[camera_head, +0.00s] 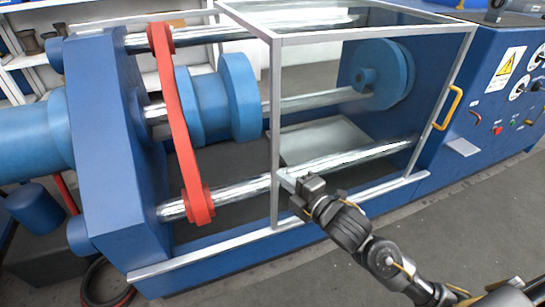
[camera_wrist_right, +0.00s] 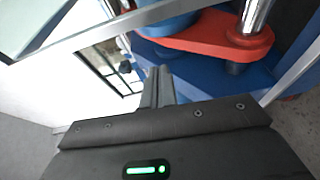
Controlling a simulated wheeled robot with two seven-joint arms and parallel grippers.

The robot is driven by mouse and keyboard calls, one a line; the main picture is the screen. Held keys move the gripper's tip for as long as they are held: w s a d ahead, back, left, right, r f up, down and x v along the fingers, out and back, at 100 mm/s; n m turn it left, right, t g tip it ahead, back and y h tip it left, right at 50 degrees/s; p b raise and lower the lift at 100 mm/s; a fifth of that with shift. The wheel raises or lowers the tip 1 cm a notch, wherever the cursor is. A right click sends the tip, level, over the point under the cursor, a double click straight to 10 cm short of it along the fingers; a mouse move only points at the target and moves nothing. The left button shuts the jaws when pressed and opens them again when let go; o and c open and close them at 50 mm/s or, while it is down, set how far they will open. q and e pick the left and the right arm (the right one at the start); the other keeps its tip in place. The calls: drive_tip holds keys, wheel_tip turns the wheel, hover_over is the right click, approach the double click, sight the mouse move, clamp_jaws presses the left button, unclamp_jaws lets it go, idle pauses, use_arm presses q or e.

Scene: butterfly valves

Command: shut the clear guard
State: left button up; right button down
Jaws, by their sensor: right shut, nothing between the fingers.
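The clear guard (camera_head: 375,36) is a box of clear panels in a silver frame, with a yellow handle (camera_head: 447,110) on its right edge. It stands over the right part of the machine, and the left part is uncovered. My right gripper (camera_head: 289,182) is shut and empty, close to the lower part of the guard's left front post (camera_head: 275,120). I cannot tell whether it touches the post. In the right wrist view its shut fingers (camera_wrist_right: 158,86) show below a silver frame bar (camera_wrist_right: 130,22). My left gripper is not in view.
A silver rail (camera_head: 190,262) runs along the machine's front bottom edge. On the uncovered left side are a red bar (camera_head: 178,125), steel rods and a blue end plate (camera_head: 100,140). A control panel (camera_head: 510,95) is at the right. Grey floor in front is open.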

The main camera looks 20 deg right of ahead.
sight(273, 153)
drive_tip(key=shift+n, duration=0.4)
drive_tip(key=w, duration=0.3)
drive_tip(key=w+r, duration=0.1)
drive_tip(key=w, duration=0.5)
drive_tip(key=shift+a+r, duration=0.25)
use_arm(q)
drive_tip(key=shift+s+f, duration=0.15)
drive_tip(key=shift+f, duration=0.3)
use_arm(e)
drive_tip(key=shift+d, duration=0.1)
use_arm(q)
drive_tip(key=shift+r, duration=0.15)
